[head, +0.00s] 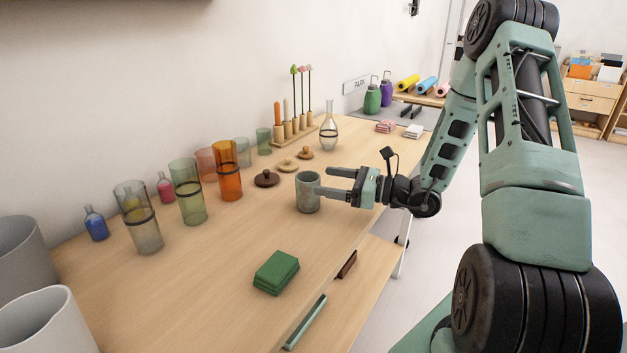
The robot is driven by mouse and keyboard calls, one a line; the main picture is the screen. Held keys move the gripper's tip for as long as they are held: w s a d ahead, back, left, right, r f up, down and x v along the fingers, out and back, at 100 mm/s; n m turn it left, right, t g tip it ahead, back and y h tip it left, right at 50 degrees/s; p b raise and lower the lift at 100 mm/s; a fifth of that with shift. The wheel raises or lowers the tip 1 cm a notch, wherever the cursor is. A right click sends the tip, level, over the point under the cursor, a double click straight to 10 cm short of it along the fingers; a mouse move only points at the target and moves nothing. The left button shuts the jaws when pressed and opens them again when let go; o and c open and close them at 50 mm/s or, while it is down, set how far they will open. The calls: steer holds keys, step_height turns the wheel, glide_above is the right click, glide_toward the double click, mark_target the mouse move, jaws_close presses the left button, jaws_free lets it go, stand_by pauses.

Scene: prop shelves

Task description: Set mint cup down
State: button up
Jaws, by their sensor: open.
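The mint cup (307,195), a grey-green cylinder, stands upright on the wooden shelf top (210,285), near its front edge. My gripper (322,181) reaches in from the right, its two fingers pointing left at the cup. The jaws are open. The near fingertip overlaps the cup's right side in the picture, and the far finger passes behind its rim. I cannot tell whether either finger touches the cup.
A folded green cloth (276,272) lies in front of the cup. An orange glass (229,172), a green glass (188,192) and a dark lid (267,178) stand to the left. A clear flask (328,134) is behind. Bare wood lies between cup and cloth.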

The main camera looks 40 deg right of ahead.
steer(key=v, duration=0.5)
steer(key=shift+s+d, duration=0.2)
steer(key=shift+s, duration=0.15)
steer(key=s+a+r+n+g+y, duration=0.2)
steer(key=a+n+g+y, duration=0.2)
steer(key=a+n+g, duration=0.7)
steer(key=s+a+n+g+h, duration=0.3)
steer(key=s+a+n+h, duration=1)
steer(key=s+a+n, duration=0.6)
steer(key=a+n, duration=0.3)
steer(key=n, duration=0.3)
steer(key=shift+r+n+g+h, duration=0.25)
steer(key=shift+n+g+h, duration=0.15)
